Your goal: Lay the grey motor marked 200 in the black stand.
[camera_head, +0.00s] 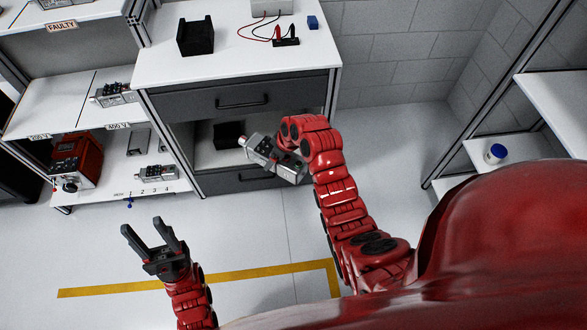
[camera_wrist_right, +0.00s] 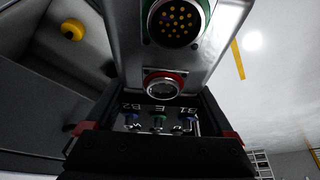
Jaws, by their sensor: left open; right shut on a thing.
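The grey motor (camera_head: 262,151) is in my right gripper (camera_head: 281,150), held in the air in front of the bench cabinet and below the bench top. In the right wrist view the motor (camera_wrist_right: 190,82) shows its round connectors and terminals close up; no 200 mark can be read. My right fingers are mostly hidden by the motor and wrist. The black stand (camera_head: 196,38) is on the white bench top, near its left side, apart from the motor. My left gripper (camera_head: 152,237) is open and empty above the floor at the lower left.
Other grey motors lie on the left shelves, one on the upper shelf (camera_head: 115,94) and one lower (camera_head: 156,173), near a red machine (camera_head: 76,160). A black box (camera_head: 229,135) sits in the open cabinet bay. Test leads (camera_head: 286,41) lie on the bench. The bench's middle front is clear.

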